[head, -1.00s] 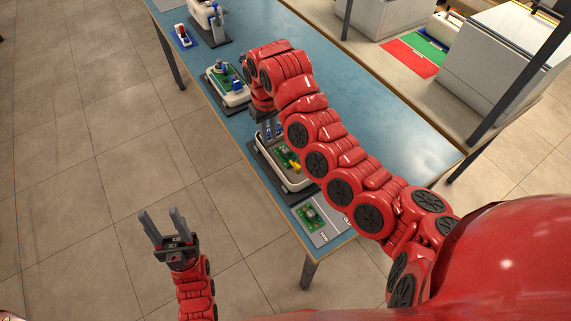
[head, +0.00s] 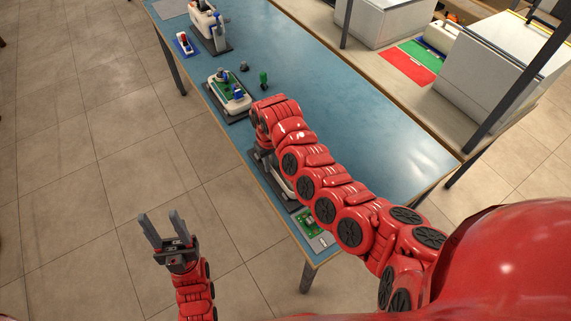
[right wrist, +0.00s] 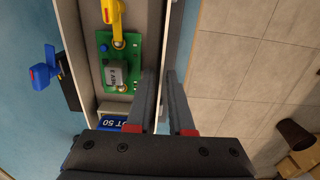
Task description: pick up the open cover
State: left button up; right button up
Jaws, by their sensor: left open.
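A pale open tray-like shell, perhaps the open cover, is on the blue table's near end in the head view (head: 284,186), mostly hidden by my right arm. In the right wrist view the shell (right wrist: 90,75) holds a green board (right wrist: 121,62) with a grey block and a yellow part (right wrist: 118,18). My right gripper (right wrist: 160,78) has its fingers apart, with the shell's right side wall running between them in the picture; contact cannot be told. My left gripper (head: 163,228) is open and empty over the floor, left of the table.
The blue table (head: 340,110) has free room on its right side. Another pale shell with a green board (head: 230,97) and a white device (head: 208,24) stand farther up. A grey plate with a green board (head: 313,228) lies at the near end. A blue-red part (right wrist: 45,72) is beside the shell.

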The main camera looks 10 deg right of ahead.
grip_shut()
dwell(1.4)
